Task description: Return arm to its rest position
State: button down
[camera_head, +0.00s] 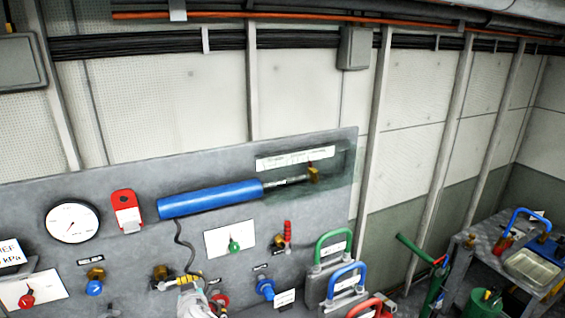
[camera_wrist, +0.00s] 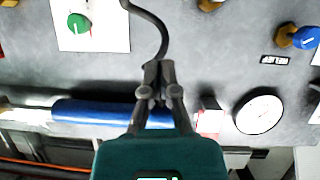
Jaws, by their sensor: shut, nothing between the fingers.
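My gripper (camera_wrist: 158,68) shows in the wrist view with its two dark fingertips together and nothing held. It is in front of the grey hydraulic panel (camera_wrist: 215,45). A black hose (camera_wrist: 158,25) runs down to behind the fingertips; I cannot tell if they touch it. The fingers partly cover the blue cylinder (camera_wrist: 85,111). In the head view a pale part of my arm (camera_head: 193,301) shows at the bottom edge, below the blue cylinder (camera_head: 210,200). The rest of my arm is out of view.
The panel carries a gauge (camera_head: 72,221), a red tag (camera_head: 126,211), a green knob (camera_head: 234,246), a blue knob (camera_head: 265,288) and a red-handled valve (camera_head: 287,232). Coloured handles (camera_head: 345,272) stand at the lower right. A metal bench (camera_head: 480,250) with a tray (camera_head: 533,267) is at far right.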

jog(key=w+d+f+m+g+h+b, duration=0.2)
jog(key=w+d+f+h+b, duration=0.15)
jog(key=d+f, duration=0.65)
jog(key=w+d+f+m+g+h+b, duration=0.25)
jog(key=w+d+f+b, duration=0.2)
jog(key=d, duration=0.95)
jog(key=s+d+f+m+g+b, duration=0.1)
jog(key=s+d+f+g+b, duration=0.2)
jog(key=d+f, duration=0.3)
jog(key=s+d+f+m+g+b, duration=0.1)
jog(key=s+d+f+g+b, duration=0.2)
jog(key=d+f, duration=0.4)
jog(key=shift+d+f+g+b, duration=0.3)
jog(key=shift+d+g+b, duration=0.75)
jog(key=shift+d, duration=3.05)
jog(key=shift+t, duration=0.3)
